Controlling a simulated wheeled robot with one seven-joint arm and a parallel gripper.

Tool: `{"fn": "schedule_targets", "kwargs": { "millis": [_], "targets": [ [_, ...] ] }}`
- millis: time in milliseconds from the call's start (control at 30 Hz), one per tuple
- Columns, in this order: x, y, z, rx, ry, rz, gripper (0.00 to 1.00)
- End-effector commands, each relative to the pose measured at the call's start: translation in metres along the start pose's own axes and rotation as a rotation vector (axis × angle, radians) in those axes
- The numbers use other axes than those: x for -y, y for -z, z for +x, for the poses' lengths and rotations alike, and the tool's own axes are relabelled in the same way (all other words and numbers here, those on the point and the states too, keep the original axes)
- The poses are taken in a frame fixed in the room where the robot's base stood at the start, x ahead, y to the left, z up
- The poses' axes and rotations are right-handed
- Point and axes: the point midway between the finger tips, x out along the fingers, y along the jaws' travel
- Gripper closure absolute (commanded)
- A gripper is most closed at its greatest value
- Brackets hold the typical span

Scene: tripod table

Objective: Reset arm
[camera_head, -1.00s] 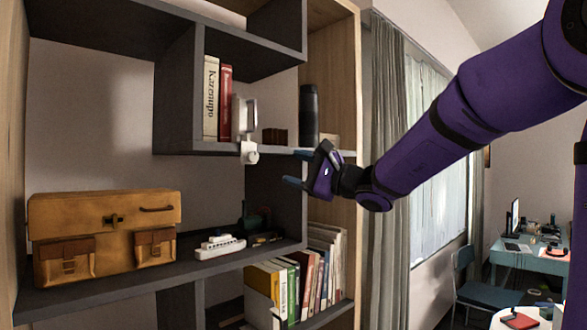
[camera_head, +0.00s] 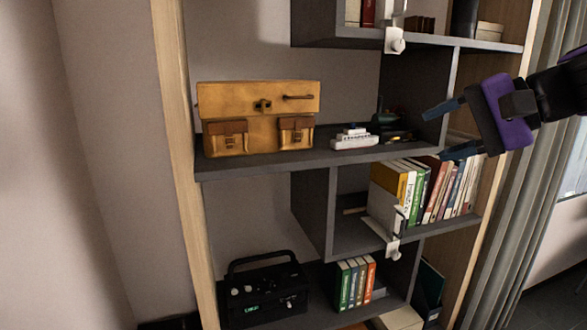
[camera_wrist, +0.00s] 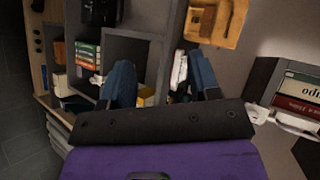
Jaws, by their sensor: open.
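My gripper (camera_head: 452,131) is at the right of the head view, in front of the right side of the shelf unit. Its two blue fingers are spread apart and point left toward the shelves. In the wrist view my gripper (camera_wrist: 163,82) also shows open, with nothing between the fingers. Only part of my purple arm is in the head view.
The shelf unit (camera_head: 250,167) holds a tan briefcase (camera_head: 262,118), a white toy ship (camera_head: 354,139), rows of books (camera_head: 440,190) and a black box (camera_head: 264,291). A curtain (camera_head: 507,232) hangs at the right. A bare wall is at the left.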

Motion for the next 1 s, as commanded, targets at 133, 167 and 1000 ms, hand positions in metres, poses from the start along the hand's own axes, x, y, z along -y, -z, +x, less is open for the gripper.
{"fn": "schedule_targets", "kwargs": {
  "millis": [133,167,1000],
  "targets": [
    [-0.040,-0.033,-0.008,0.007,-0.210,-0.162,0.44],
    [-0.048,-0.038,-0.011,0.006,-0.253,-0.196,0.44],
    [-0.149,-0.067,-0.075,-0.088,-0.870,-0.725,0.44]
  ]
}}
